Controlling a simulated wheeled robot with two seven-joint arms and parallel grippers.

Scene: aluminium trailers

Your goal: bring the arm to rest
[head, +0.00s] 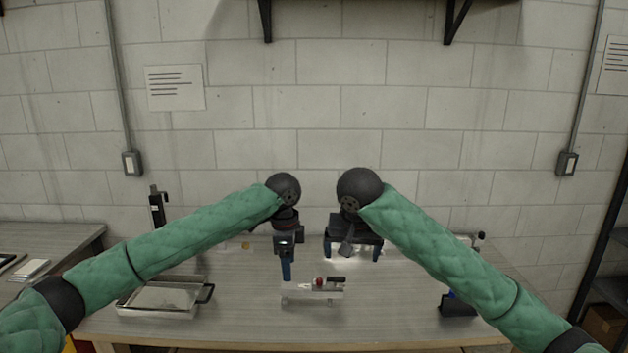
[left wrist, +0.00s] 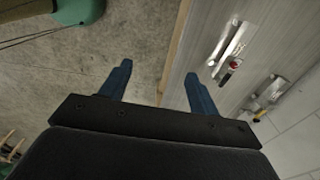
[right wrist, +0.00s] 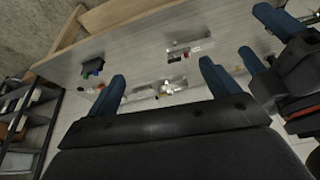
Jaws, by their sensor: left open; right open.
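My left gripper (head: 287,270) hangs over the middle of the workbench, seen edge-on in the head view. In the left wrist view its two blue fingers (left wrist: 158,88) stand apart with nothing between them. My right gripper (head: 352,252) is just to the right of it, a little further back. Its blue fingers are spread and empty, as the right wrist view (right wrist: 163,88) also shows. The two grippers are close together but look apart. Both arms, in green padded sleeves, reach inward above the bench.
The workbench (head: 400,310) holds a small metal fixture (head: 300,299) with a red knob below the grippers. A metal tray (head: 160,299) lies at left, and a dark holder (head: 456,305) stands at right. A block wall (head: 330,110) closes the back. Shelving (head: 606,270) stands far right.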

